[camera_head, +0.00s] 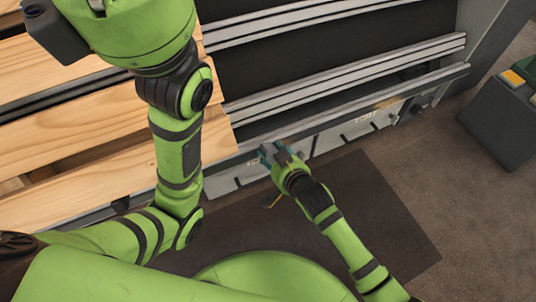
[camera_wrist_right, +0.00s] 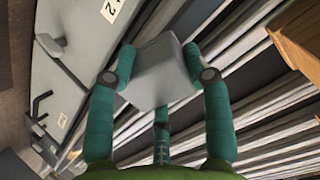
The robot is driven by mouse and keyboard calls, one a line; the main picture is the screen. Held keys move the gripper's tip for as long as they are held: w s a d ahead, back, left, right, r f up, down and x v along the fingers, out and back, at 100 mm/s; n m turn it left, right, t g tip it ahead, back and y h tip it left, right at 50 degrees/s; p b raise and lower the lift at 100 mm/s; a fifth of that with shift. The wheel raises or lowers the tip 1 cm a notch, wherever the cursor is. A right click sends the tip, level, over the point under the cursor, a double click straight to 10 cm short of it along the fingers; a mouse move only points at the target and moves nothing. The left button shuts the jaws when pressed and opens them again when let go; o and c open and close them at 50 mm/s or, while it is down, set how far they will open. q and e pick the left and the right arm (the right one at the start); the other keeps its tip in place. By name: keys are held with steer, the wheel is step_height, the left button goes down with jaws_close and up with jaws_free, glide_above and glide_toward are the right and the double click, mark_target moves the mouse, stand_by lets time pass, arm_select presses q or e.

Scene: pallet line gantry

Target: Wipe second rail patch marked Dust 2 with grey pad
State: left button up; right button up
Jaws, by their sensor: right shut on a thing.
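My right gripper (camera_head: 272,152) is at the front rail (camera_head: 330,122), just right of the wooden boards' edge. In the right wrist view its teal fingers (camera_wrist_right: 160,85) are closed around the grey pad (camera_wrist_right: 158,72), a pale block. The pad is mostly hidden by the gripper in the head view. A white label ending in "2" (camera_wrist_right: 112,8) shows on the grey side panel near the pad in the wrist view. The dust at that label cannot be made out, and pad contact with the rail is unclear.
A yellowish-brown patch (camera_head: 387,103) lies on the front rail further right, near a small label (camera_head: 366,118). Wooden boards (camera_head: 85,120) lie across the rails at left. Handles project from the side panel (camera_wrist_right: 60,70).

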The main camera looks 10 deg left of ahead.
steer(key=shift+w+d+p, duration=0.3)
steer(key=shift+w+d, duration=0.4)
steer(key=shift+d, duration=0.25)
steer(key=shift+w+d+p, duration=0.25)
steer(key=shift+w+d, duration=0.45)
steer(key=shift+d, duration=0.25)
steer(key=shift+w+d+p, duration=0.3)
steer(key=shift+w+d, duration=0.4)
steer(key=shift+d, duration=0.25)
steer(key=p, duration=0.7)
glide_toward(290, 141)
steer(key=shift+s, duration=0.1)
